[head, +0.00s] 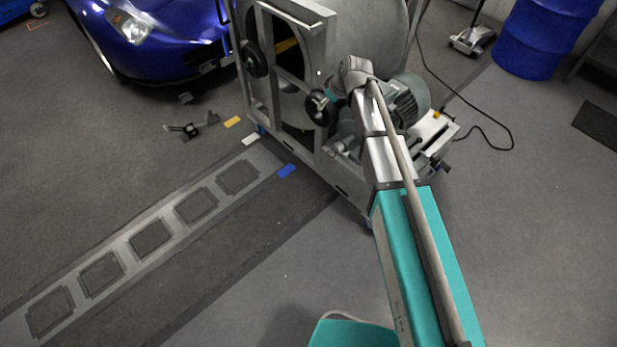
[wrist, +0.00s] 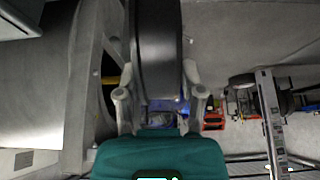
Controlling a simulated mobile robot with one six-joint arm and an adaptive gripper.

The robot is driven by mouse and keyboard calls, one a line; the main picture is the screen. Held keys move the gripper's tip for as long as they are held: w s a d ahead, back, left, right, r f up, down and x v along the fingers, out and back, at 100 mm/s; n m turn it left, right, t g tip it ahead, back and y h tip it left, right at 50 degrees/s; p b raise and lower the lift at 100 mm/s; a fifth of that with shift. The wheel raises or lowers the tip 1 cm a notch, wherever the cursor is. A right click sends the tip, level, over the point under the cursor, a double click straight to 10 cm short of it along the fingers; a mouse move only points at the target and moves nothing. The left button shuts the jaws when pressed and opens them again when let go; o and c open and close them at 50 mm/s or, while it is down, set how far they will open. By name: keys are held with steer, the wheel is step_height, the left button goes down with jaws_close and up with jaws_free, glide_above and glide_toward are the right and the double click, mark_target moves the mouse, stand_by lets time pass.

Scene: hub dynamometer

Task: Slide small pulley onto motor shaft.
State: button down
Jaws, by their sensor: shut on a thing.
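The small pulley, a dark wheel (head: 321,108), is held in my gripper (head: 326,99) in front of the dynamometer frame in the head view. In the wrist view, the dark pulley rim (wrist: 158,60) stands between the two grey fingers of my gripper (wrist: 159,72), which press on it from both sides. The grey-green motor (head: 406,101) sits behind my arm, at the right of the frame, partly covered by it. The motor shaft is hidden in both views, so I cannot tell whether the pulley touches it.
The grey dynamometer frame (head: 318,166) stands close to my gripper and bears another black wheel (head: 253,59). A blue car (head: 165,35) is at the back left, a blue drum (head: 545,38) at the back right. A cable (head: 509,139) lies on the floor. The right foreground floor is clear.

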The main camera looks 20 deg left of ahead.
steer(key=s+a+f+b, duration=0.1)
steer(key=s+f+b, duration=0.3)
steer(key=f+b, duration=1)
steer(key=s+a+f+b, duration=0.2)
steer(key=s+f+b, duration=0.1)
steer(key=f+b, duration=1)
steer(key=shift+s+f+b, duration=0.35)
steer(key=shift+s+f, duration=0.05)
steer(key=shift+f, duration=0.55)
steer(key=shift+w, duration=0.35)
steer(key=w+d, duration=0.3)
steer(key=w, duration=0.5)
steer(key=shift+w+d, duration=0.2)
steer(key=shift+d, duration=0.05)
steer(key=shift+w+d, duration=0.3)
steer(key=shift+w, duration=0.4)
steer(key=shift+w+d, duration=0.3)
steer(key=shift+w, duration=0.4)
stand_by(1.5)
